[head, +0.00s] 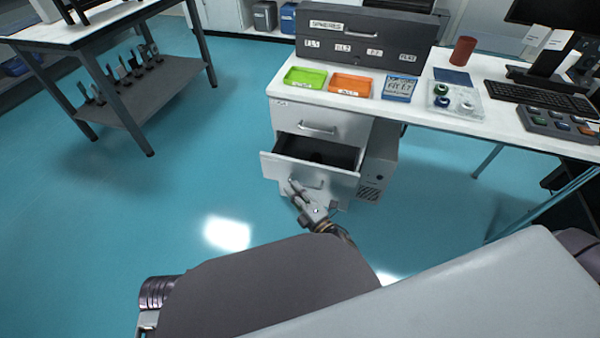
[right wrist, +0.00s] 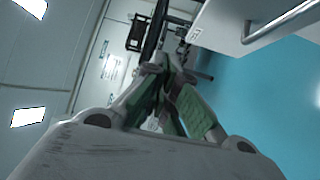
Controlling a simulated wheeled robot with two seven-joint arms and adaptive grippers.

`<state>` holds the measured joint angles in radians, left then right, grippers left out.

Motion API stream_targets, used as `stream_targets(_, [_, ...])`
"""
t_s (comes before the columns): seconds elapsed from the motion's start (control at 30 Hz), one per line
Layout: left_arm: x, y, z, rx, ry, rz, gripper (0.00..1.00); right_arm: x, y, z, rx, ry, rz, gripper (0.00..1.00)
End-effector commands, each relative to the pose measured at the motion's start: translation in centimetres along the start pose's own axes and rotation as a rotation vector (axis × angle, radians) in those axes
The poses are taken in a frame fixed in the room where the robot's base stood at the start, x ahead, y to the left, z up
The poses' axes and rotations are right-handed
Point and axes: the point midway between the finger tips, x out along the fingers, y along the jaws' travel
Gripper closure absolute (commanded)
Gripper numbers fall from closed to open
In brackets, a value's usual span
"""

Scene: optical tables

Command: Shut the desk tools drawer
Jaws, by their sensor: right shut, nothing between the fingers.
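The drawer unit under the white desk has one drawer pulled out, the open drawer (head: 312,172), below a closed upper drawer (head: 322,126). The open drawer's dark inside shows, and I see nothing clear in it. My right gripper (head: 292,186) is at the left part of the open drawer's front, shut and empty; I cannot tell whether it touches the front. In the right wrist view its fingertips (right wrist: 160,68) are together, and a white panel with a bar handle (right wrist: 283,20) is at the upper right. My left gripper is not in view.
The desk top (head: 440,118) holds a green tray (head: 305,78), an orange tray (head: 350,84), a keyboard (head: 538,98) and a dark grey cabinet (head: 365,40). A computer case (head: 378,165) stands right of the drawers. Blue floor (head: 190,190) is clear to the left.

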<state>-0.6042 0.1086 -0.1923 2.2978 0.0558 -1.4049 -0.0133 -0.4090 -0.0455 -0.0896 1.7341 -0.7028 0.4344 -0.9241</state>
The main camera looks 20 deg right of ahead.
Motion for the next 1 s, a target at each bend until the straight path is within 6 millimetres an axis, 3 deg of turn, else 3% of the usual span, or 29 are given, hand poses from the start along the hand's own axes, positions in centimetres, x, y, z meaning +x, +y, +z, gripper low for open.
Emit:
stream_targets(0.1, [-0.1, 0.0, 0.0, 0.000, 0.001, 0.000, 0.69, -2.4, -1.9, 1.8, -0.023, -0.083, -0.060, 1.00])
stream_targets(0.3, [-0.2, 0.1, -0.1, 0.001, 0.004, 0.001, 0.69, -4.3, -3.4, 3.3, -0.046, -0.142, -0.110, 1.00])
stream_targets(0.73, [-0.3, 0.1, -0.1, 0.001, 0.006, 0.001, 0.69, -4.3, -3.4, 3.4, -0.048, -0.144, -0.113, 1.00])
stream_targets(1.0, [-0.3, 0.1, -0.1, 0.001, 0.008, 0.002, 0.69, -3.2, -3.6, 3.5, -0.048, -0.144, -0.112, 1.00])
